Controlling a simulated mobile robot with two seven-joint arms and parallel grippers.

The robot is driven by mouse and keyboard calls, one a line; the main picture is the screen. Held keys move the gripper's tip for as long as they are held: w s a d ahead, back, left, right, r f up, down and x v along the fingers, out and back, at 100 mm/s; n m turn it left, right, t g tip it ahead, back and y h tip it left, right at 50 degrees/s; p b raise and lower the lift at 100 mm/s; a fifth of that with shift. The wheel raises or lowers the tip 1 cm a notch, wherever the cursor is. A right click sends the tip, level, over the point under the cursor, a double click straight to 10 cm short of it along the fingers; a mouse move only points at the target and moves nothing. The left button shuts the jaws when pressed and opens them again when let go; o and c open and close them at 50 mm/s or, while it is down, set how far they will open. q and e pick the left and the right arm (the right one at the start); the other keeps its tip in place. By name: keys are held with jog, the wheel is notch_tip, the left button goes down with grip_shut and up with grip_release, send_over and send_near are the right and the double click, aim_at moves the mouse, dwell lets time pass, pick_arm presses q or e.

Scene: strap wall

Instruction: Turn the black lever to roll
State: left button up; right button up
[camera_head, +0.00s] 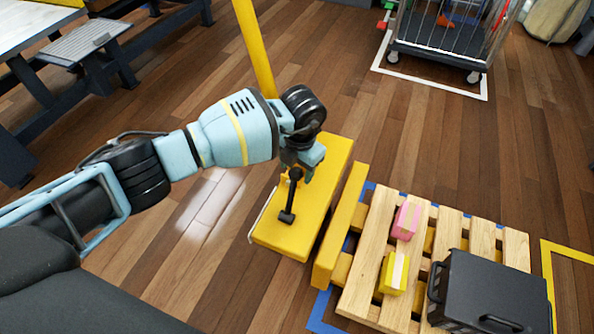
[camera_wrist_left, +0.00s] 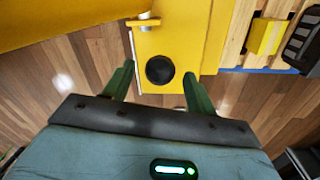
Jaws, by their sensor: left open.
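The black lever (camera_head: 292,195) stands on the top face of a yellow box (camera_head: 322,190) in the head view. In the left wrist view a round black part (camera_wrist_left: 160,70), which looks like an end of the lever, shows against the yellow box between and beyond the fingertips. The green fingers of my left gripper (camera_wrist_left: 159,68) are open with nothing held. I cannot tell how far the fingertips are from the lever. My right gripper is out of view.
A yellow post (camera_head: 254,48) rises behind the box. A wooden pallet (camera_head: 452,222) to the right carries a pink-topped block (camera_head: 405,221), a yellow block (camera_head: 393,272) and a black crate (camera_head: 490,292). A wheeled cage (camera_head: 440,60) stands at the back. Wooden floor is clear left of the box.

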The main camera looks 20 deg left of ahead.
pick_arm(q)
jog(key=shift+f, duration=0.7)
jog(key=shift+c, duration=0.5)
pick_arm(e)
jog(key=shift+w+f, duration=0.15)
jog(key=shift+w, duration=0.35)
